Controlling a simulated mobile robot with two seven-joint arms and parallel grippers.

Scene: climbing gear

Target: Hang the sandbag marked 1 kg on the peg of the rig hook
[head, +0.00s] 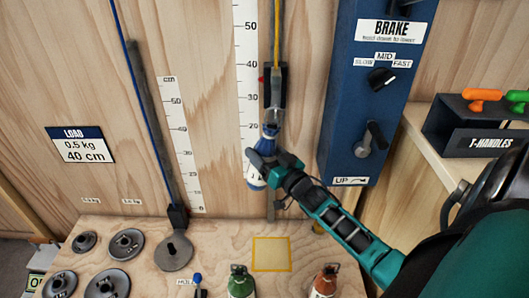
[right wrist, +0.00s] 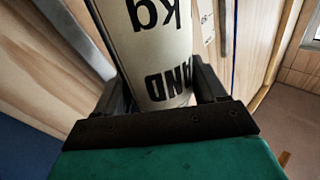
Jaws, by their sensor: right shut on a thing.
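My right gripper (head: 268,165) is shut around a white sandbag with a blue top (head: 254,178). It is upright, just in front of the rig's vertical rail. In the right wrist view the white bag (right wrist: 158,50) sits between both fingers, with "kg" and part of "SAND" upside down; its number is out of view. The dark rig hook (head: 275,85) hangs on a yellow cord right above the bag. The bag's top overlaps the hook's lower end; I cannot tell whether its loop is around the peg. My left gripper is not in view.
A green bag (head: 240,283) and an orange-red bag (head: 324,283) stand on the wooden bench, near a yellow square outline (head: 271,254). Dark disc weights (head: 126,243) lie at left. The blue brake panel (head: 375,90) rises close right of the rail.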

